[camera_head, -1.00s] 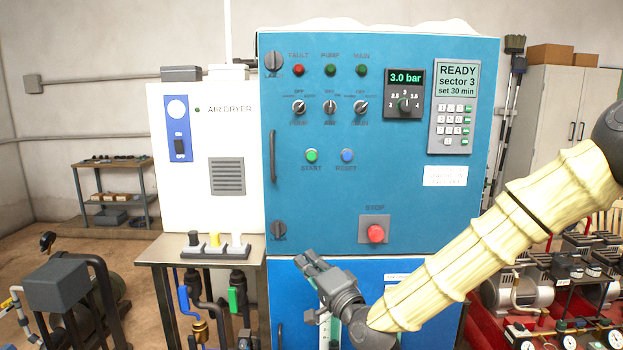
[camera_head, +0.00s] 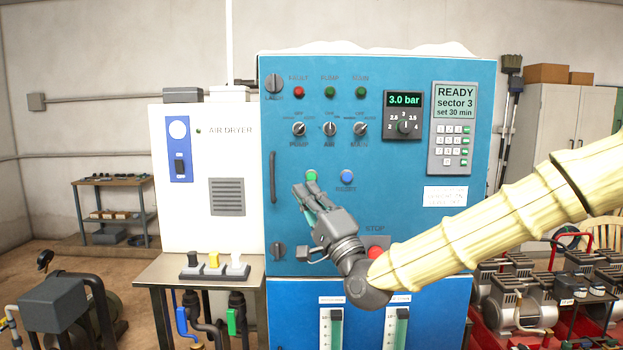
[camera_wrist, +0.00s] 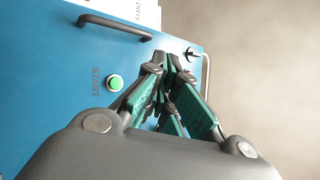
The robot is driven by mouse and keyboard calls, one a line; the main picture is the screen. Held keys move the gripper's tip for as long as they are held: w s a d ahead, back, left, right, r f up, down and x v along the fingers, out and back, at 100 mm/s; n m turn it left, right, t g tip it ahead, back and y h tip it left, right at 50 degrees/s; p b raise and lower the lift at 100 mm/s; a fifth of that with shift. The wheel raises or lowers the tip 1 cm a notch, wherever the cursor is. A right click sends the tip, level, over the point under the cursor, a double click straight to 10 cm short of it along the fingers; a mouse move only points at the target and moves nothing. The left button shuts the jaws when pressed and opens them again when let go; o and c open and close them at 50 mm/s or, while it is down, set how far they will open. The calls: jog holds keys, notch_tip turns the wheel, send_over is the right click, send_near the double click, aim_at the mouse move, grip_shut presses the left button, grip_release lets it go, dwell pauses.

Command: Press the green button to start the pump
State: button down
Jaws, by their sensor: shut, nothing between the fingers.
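The green START button (camera_head: 311,176) sits on the blue control panel (camera_head: 300,225), left of the blue RESET button (camera_head: 347,177). My gripper (camera_head: 301,189) is shut and empty, its fingertips just below and left of the green button in the head view. In the wrist view the green button (camera_wrist: 115,83) shows lit beside the START label, to the left of my gripper's fingers (camera_wrist: 168,62). The fingers look apart from the button; the exact gap to the panel cannot be told. My gripper hides the START label in the head view.
A vertical door handle (camera_head: 272,177) stands out left of the fingertips. The display (camera_head: 455,102) reads READY, sector 3, set 30 min. A white air dryer (camera_head: 210,150) stands at the left.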

aim_at(311, 177)
jog(key=w+p, duration=0.1)
jog(key=w, duration=0.7)
jog(key=shift+w, duration=0.4)
jog(key=shift+w, duration=0.2)
dwell(1.3)
jog(key=shift+w, duration=0.2)
jog(key=shift+w+b, duration=0.4)
dwell(0.9)
jog(key=shift+s, duration=0.15)
jog(key=shift+s+b, duration=0.4)
jog(key=shift+s, duration=0.3)
